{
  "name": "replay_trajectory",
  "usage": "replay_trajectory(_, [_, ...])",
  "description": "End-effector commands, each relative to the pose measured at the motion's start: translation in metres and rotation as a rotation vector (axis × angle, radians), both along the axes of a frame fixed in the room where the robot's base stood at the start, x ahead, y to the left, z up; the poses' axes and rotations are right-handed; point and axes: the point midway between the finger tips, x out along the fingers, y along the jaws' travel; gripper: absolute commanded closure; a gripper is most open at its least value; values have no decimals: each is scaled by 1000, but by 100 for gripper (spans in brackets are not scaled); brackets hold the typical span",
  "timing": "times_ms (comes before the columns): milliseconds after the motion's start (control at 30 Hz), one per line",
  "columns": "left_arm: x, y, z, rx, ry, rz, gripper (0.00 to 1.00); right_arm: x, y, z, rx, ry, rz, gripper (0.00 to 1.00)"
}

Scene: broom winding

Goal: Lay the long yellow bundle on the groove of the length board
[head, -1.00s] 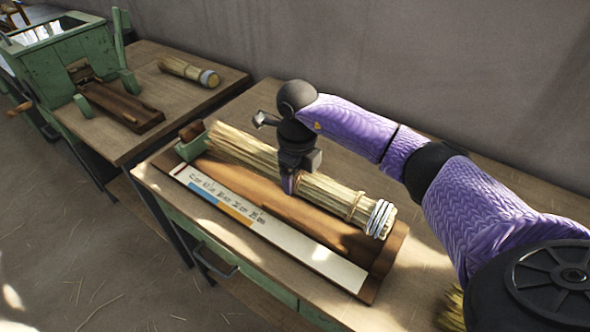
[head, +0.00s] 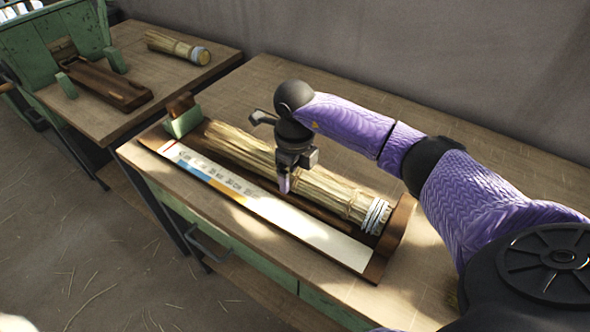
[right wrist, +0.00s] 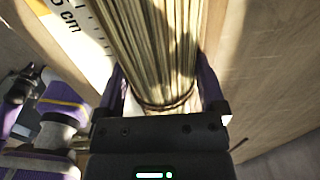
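The long yellow bundle (head: 325,187) is a straw bundle with a pale binding at its near right end. It lies along the groove of the length board (head: 385,260), between the green block at the far left and the wooden end at the right. My right gripper (head: 284,186) is over its middle. In the right wrist view its fingers (right wrist: 163,92) stand on both sides of the bundle (right wrist: 155,50) and seem to press on it, near a tie band. The bundle's underside is hidden.
The board's white scale (head: 290,223) runs along its front side. A second table at the left carries a green machine (head: 35,55), a dark wooden board (head: 115,92) and a short straw bundle (head: 170,45). The wall is close behind. Bare tabletop lies behind the board.

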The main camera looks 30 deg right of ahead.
Motion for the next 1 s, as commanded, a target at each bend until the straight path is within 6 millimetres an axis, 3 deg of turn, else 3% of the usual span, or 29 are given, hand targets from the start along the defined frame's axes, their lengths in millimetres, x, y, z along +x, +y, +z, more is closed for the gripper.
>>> replay_trajectory(267, [2,-2,0,-3,-3,-1,41,0,0,2,0,0,0,0])
replay_trajectory(367, [3,-3,7,-5,-8,0,41,1,0,19,-1,-5,1,0])
replay_trajectory(600, [10,-11,27,-19,-27,1,41,1,0,80,-1,-6,1,0])
replay_trajectory(700, [11,-14,30,-24,-32,0,41,1,0,94,0,-3,1,0])
replay_trajectory(1000, [13,-15,30,-27,-38,0,41,1,0,99,0,1,0,0])
